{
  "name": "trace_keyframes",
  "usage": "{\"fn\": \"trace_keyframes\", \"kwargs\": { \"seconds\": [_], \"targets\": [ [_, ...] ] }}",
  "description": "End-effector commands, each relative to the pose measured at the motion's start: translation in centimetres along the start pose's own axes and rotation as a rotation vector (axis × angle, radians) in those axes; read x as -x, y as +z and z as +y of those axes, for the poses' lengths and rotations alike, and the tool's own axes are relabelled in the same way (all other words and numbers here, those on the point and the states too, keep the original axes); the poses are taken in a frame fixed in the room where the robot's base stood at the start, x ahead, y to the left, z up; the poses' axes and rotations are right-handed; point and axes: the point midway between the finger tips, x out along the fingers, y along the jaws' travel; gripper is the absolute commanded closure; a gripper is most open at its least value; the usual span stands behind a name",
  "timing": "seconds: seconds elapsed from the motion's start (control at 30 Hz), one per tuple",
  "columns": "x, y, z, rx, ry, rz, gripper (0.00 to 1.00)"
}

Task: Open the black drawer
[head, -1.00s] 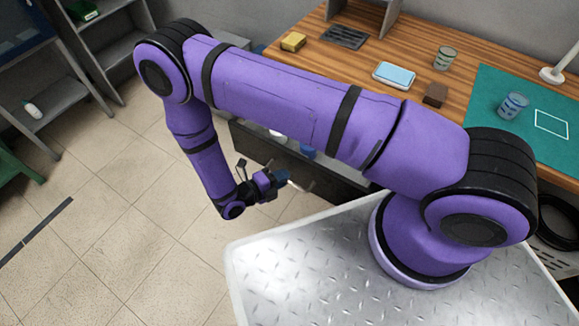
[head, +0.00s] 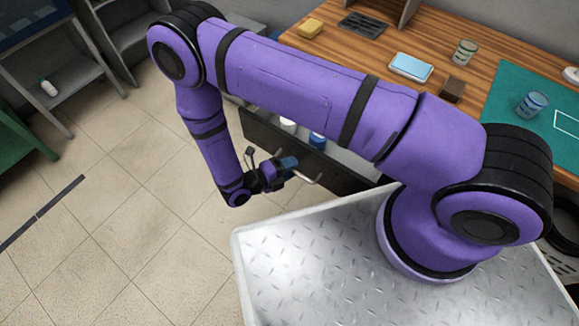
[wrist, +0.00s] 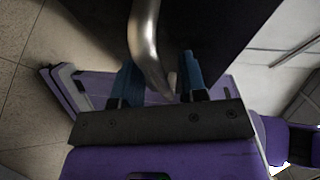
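The black drawer (head: 284,152) stands pulled out from under the wooden desk, its inside partly in view. A blue item (head: 317,141) and a white item (head: 289,125) lie in it. Its metal handle (head: 308,179) sticks out from the front and shows large in the wrist view (wrist: 146,40). My gripper (head: 286,170) is at the handle. In the wrist view, its blue fingers (wrist: 160,78) stand apart on either side of the handle, with a gap beside the bar. Whether either finger touches it is unclear. My arm hides part of the drawer.
The wooden desk (head: 415,40) bears a yellow sponge (head: 311,28), a blue-white box (head: 411,67), a brown block (head: 452,89), cups and a green mat (head: 505,92). Grey shelves (head: 75,82) stand at left. Tiled floor (head: 130,225) before the drawer is clear.

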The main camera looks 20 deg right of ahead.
Motion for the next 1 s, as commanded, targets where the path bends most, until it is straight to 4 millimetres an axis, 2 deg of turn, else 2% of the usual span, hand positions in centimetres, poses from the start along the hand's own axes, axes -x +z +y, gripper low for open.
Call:
{"fn": "trace_keyframes", "kwargs": {
  "seconds": [0.17, 0.4, 0.6, 0.8, 1.0],
  "targets": [
    [2.0, 0.0, 0.1, -0.002, 0.003, -0.003, 0.61],
    [6.5, 0.0, 0.1, -0.002, 0.002, -0.003, 0.61],
    [9.5, 0.1, 0.0, -0.001, 0.002, -0.003, 0.61],
    [10.6, 0.0, 0.0, -0.001, 0.001, 0.000, 0.61],
    [10.7, 0.0, 0.0, 0.000, 0.001, 0.000, 0.61]
  ]
}}
